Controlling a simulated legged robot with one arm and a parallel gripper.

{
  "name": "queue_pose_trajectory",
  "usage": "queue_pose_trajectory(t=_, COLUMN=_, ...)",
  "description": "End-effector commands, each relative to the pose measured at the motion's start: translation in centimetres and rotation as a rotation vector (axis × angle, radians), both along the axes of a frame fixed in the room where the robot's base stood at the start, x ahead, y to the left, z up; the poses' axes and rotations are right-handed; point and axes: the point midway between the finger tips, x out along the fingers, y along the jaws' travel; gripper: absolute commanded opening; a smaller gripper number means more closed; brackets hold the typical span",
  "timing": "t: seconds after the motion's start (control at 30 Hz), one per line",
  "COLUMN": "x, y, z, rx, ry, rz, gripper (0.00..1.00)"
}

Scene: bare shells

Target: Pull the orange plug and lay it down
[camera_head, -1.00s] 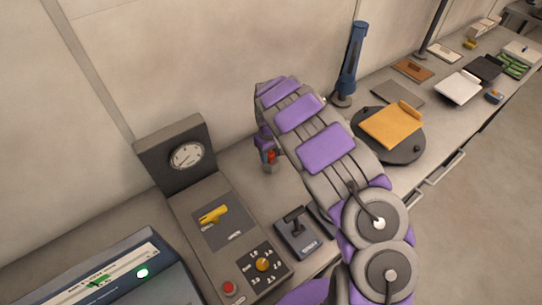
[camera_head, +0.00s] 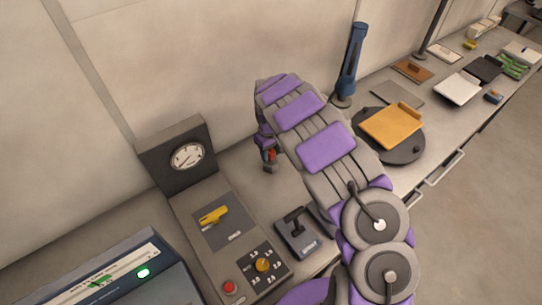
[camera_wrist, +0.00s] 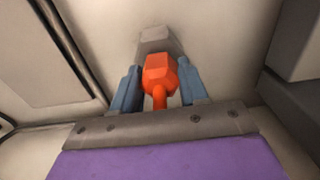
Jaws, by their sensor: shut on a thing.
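The orange plug (camera_wrist: 158,75) sits between the blue-grey fingers of my gripper (camera_wrist: 160,66) in the wrist view. The fingers are shut on it, one on each side. A grey block (camera_wrist: 155,40) lies directly beyond the plug; I cannot tell whether the plug is still seated in it. In the head view my gripper (camera_head: 268,150) is low over the bench behind the small lever box, pointing down. Only a small orange-red patch of the plug (camera_head: 272,155) shows there, partly hidden by the fingers and arm.
A grey gauge console (camera_head: 205,205) with a yellow handle and knobs stands left of the gripper. A black lever box (camera_head: 300,240) is in front. A blue upright cylinder (camera_head: 351,65) and a dark round turntable (camera_head: 400,152) stand to the right. The wall is close behind.

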Motion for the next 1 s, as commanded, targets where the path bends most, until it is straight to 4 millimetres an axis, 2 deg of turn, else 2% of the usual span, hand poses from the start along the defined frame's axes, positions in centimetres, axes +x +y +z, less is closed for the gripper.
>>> queue_pose_trajectory(t=1.0, x=0.0, y=0.1, z=3.8, rx=-0.001, ry=0.000, rz=0.001, gripper=0.00)
